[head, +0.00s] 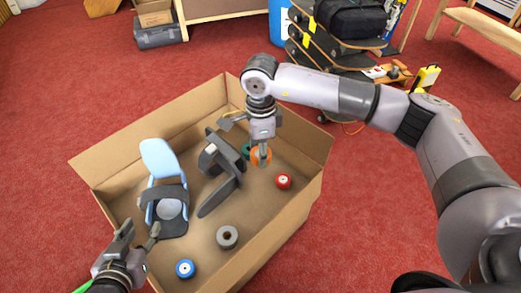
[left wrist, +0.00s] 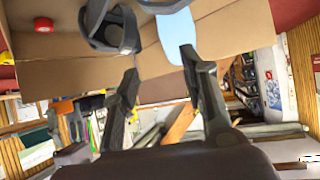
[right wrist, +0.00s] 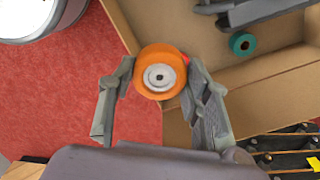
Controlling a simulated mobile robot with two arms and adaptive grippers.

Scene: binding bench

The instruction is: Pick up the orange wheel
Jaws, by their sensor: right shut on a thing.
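The orange wheel (head: 261,158) is at the far right inside the cardboard box in the head view. In the right wrist view the orange wheel (right wrist: 150,84) sits between the fingertips, its grey hub facing the camera. My right gripper (head: 262,150) reaches down over the box and is shut on it; the fingers (right wrist: 160,80) hold its two sides. I cannot tell how high it is above the box floor. My left gripper (head: 142,235) is open and empty near the box's front left; its fingers (left wrist: 160,68) are spread apart in the left wrist view.
The box (head: 110,162) also holds a red wheel (head: 283,181), a grey wheel (head: 227,236), a blue wheel (head: 185,268), a teal wheel (right wrist: 242,43), a light blue binding (head: 160,158) and a dark binding (head: 218,190). A rack of boards (head: 330,60) stands behind it.

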